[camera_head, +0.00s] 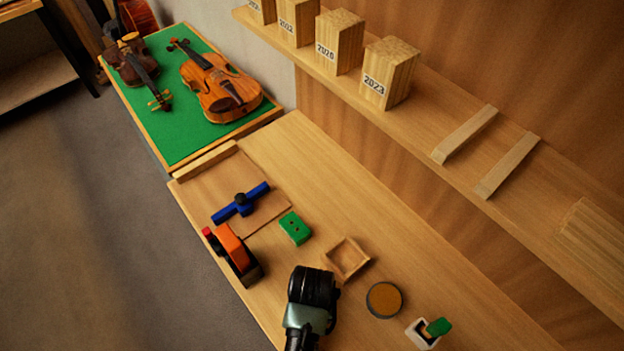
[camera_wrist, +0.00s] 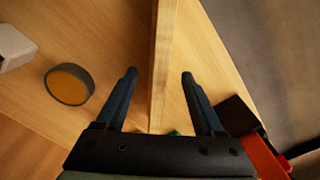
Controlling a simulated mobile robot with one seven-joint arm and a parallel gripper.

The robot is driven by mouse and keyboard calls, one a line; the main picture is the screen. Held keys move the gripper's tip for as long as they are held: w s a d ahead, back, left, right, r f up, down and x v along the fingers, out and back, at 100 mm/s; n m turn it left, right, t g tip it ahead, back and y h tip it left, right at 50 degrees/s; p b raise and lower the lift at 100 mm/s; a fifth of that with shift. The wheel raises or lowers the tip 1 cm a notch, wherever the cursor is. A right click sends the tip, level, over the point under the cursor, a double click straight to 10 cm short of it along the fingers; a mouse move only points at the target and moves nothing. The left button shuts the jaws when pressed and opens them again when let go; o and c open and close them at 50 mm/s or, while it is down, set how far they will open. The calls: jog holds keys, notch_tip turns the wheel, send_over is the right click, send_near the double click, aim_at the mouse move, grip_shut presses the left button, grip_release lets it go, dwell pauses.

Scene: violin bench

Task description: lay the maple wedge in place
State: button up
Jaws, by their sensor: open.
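My gripper (camera_head: 310,283) is low over the front part of the bench. In the wrist view its two dark fingers (camera_wrist: 157,76) are apart. A long, narrow wooden piece (camera_wrist: 166,50), which looks like the maple wedge, runs between them from the top of the picture. Neither finger visibly touches it, and its lower end is hidden near the palm. In the head view my gripper and arm hide this piece. A small square wooden tray (camera_head: 330,258) stands just beyond my gripper and looks empty.
A round disc (camera_head: 384,300) and a white holder with a green piece (camera_head: 423,333) are to the right. A green block (camera_head: 295,228), a blue clamp (camera_head: 241,203) and an orange-black tool (camera_head: 233,252) are to the left. Labelled blocks (camera_head: 389,73) stand on the shelf (camera_head: 420,115).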

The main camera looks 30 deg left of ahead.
jog(key=shift+w+f, duration=0.15)
jog(key=shift+f, duration=1.3)
grip_shut()
